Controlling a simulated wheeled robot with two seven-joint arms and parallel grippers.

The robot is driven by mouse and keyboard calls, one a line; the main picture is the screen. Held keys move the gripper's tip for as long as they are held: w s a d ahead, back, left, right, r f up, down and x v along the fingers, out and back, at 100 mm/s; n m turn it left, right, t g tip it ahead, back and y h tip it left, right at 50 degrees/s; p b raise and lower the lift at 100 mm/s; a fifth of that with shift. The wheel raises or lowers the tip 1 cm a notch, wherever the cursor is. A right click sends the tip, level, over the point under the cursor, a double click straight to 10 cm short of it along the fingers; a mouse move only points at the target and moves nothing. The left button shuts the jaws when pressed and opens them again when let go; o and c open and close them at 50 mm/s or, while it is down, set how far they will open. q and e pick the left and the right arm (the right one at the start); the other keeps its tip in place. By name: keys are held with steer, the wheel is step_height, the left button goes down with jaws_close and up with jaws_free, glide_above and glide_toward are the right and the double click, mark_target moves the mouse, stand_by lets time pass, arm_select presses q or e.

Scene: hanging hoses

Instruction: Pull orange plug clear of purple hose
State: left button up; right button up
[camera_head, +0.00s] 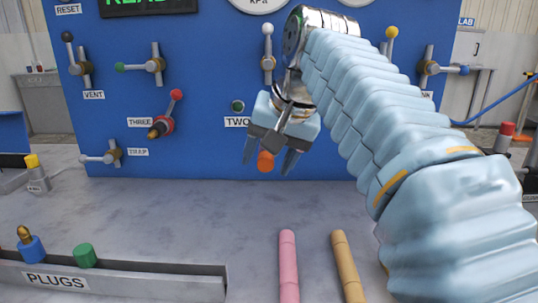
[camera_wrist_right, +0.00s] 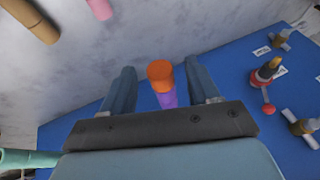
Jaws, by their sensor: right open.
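The orange plug (camera_head: 265,161) shows just below my right gripper (camera_head: 270,160) in the head view, in front of the blue panel. In the right wrist view the orange plug (camera_wrist_right: 160,73) sits at the end of the purple hose (camera_wrist_right: 167,100). The fingers of my right gripper (camera_wrist_right: 162,86) are open, one on each side of the plug and hose, with gaps showing. The purple hose is hidden in the head view, and its far end is hidden behind the gripper body in the wrist view. My left gripper is not in view.
The blue panel (camera_head: 210,110) carries several valves, including a red-handled one (camera_head: 165,122). A pink hose (camera_head: 288,265) and a tan hose (camera_head: 347,265) stand in front. A PLUGS tray (camera_head: 150,284) holds a green plug (camera_head: 84,255) and a blue plug (camera_head: 32,248).

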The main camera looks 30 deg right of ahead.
jaws_close()
stand_by(0.3)
steer(key=shift+s+a, duration=0.3)
steer(key=shift+s, duration=0.25)
stand_by(0.5)
steer(key=s+a, duration=0.1)
steer(key=s, duration=0.1)
steer(key=s+a+b, duration=0.1)
steer(key=shift+s+a, duration=0.2)
steer(key=shift+s, duration=0.2)
stand_by(0.5)
steer(key=shift+s+a+r+p, duration=0.25)
steer(key=shift+s+a+r, duration=0.15)
steer(key=shift+s+r, duration=0.3)
steer(key=shift+s+a+r+p, duration=0.25)
steer(key=shift+s+a+r, duration=0.15)
steer(key=shift+s+r, duration=0.3)
